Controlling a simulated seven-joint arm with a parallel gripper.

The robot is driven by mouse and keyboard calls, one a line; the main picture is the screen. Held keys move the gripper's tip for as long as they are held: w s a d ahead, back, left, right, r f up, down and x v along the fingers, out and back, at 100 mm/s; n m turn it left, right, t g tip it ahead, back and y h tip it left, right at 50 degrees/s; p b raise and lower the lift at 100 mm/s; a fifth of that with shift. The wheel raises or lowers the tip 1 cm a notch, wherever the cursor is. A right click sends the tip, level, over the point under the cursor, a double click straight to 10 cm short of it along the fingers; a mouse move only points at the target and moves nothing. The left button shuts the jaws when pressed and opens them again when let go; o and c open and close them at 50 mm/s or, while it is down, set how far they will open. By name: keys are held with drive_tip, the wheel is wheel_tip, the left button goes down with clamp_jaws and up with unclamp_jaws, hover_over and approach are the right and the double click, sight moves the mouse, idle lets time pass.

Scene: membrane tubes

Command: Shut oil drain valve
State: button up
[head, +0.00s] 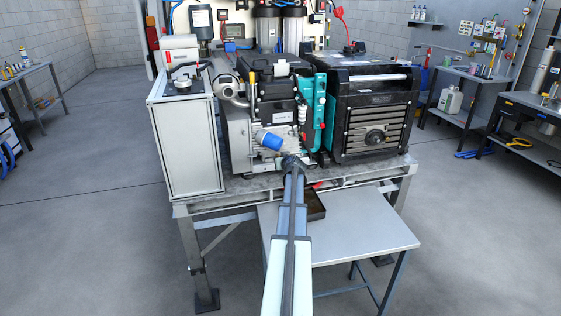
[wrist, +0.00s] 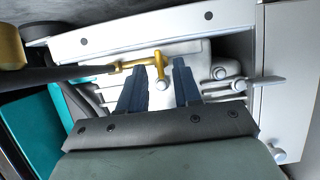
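In the wrist view, my gripper (wrist: 161,66) is open, with two dark blue fingers apart and nothing held. A yellow handle (wrist: 140,63) with a T-shaped end lies at the fingertips; its end shows between them. I cannot tell whether a finger touches it. A pale round knob or bolt (wrist: 162,84) shows between the fingers. A white lever (wrist: 258,83) sticks out to the right of the fingers. I cannot tell for sure which part is the oil drain valve. In the head view, my gripper (head: 293,164) is at the engine's (head: 262,120) lower front, its fingers too small to make out.
A blue-capped filter (head: 268,140) is just above left of my gripper. A dark tray (head: 316,207) sits below on the low grey table (head: 358,232). A black slatted unit (head: 372,112) stands right, a white box (head: 188,140) left.

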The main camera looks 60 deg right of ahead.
drive_tip(key=shift+x, duration=0.85)
clamp_jaws()
